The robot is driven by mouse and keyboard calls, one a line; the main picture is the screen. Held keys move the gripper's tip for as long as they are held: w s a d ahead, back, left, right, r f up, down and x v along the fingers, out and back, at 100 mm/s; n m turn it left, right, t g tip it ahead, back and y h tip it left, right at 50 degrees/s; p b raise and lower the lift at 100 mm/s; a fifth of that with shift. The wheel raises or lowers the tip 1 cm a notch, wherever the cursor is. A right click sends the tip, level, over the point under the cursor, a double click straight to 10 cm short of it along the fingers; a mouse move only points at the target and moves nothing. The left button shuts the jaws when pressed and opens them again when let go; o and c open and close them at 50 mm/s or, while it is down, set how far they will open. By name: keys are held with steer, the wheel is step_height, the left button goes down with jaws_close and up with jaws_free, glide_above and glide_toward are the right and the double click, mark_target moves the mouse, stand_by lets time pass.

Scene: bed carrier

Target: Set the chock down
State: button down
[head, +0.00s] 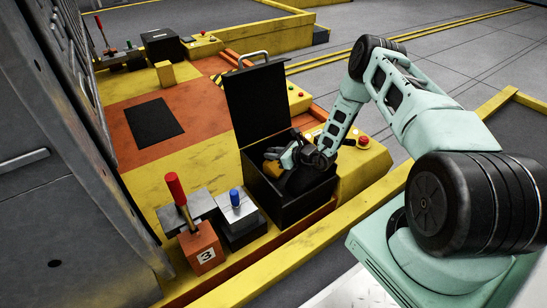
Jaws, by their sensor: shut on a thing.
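My gripper (277,158) reaches down into an open black box (285,212) on the yellow carrier deck. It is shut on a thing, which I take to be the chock. A dark yellow-orange shape (300,182), likely the chock, shows in the box just below the gripper. It is small, shaded and partly hidden by the gripper and wrist, so its outline and whether it touches the box floor cannot be told.
The box's raised lid (256,103) stands upright behind my gripper. A red-handled lever (178,190) on an orange block marked 3 and a blue-knobbed unit (236,199) stand left of the box. A control panel with a red button (363,142) is at right. A yellow rail (290,255) runs in front.

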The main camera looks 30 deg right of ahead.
steer(key=shift+f, duration=0.1)
steer(key=c, duration=1.2)
jaws_free()
steer(key=shift+s+d+r+p, duration=0.15)
steer(key=shift+r+p, duration=0.15)
steer(key=p+v, duration=0.5)
steer(key=v, duration=0.6)
steer(key=shift+s+d, duration=0.1)
steer(key=shift+s, duration=0.25)
